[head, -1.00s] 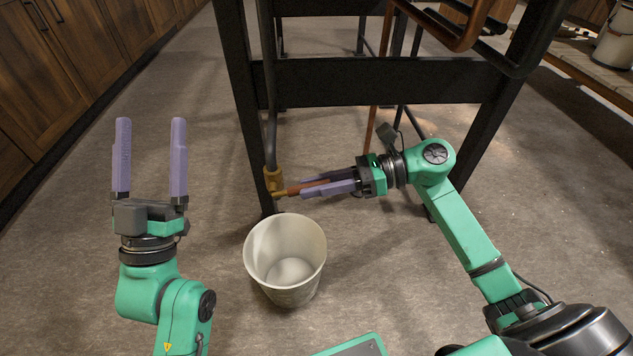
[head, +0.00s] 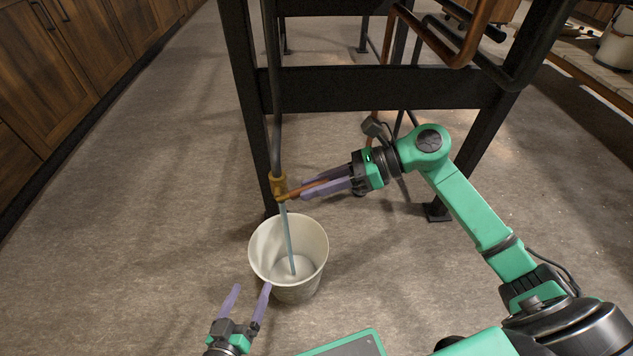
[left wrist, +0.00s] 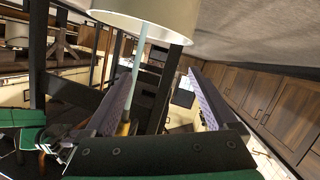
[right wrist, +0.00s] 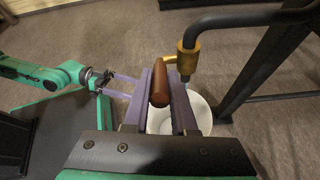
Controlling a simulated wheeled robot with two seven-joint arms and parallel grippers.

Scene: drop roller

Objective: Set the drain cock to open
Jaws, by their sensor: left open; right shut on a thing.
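The brass drain cock (head: 279,187) sits at the lower end of a dark vertical pipe. Its wooden lever handle (right wrist: 160,84) points sideways to the right in the head view. My right gripper (head: 312,190) is shut on this handle. A pale blue stream (head: 289,240) runs from the cock into the white bucket (head: 313,228) below it. The bucket also shows at the top of the left wrist view (left wrist: 170,12). My left gripper (head: 252,292) is open and empty, low beside the bucket's front left side.
A black metal frame (head: 380,90) with legs stands behind the cock. Copper and dark pipes (head: 440,45) hang at the upper right. Wooden cabinets (head: 70,60) line the left. The floor between cabinets and bucket is clear.

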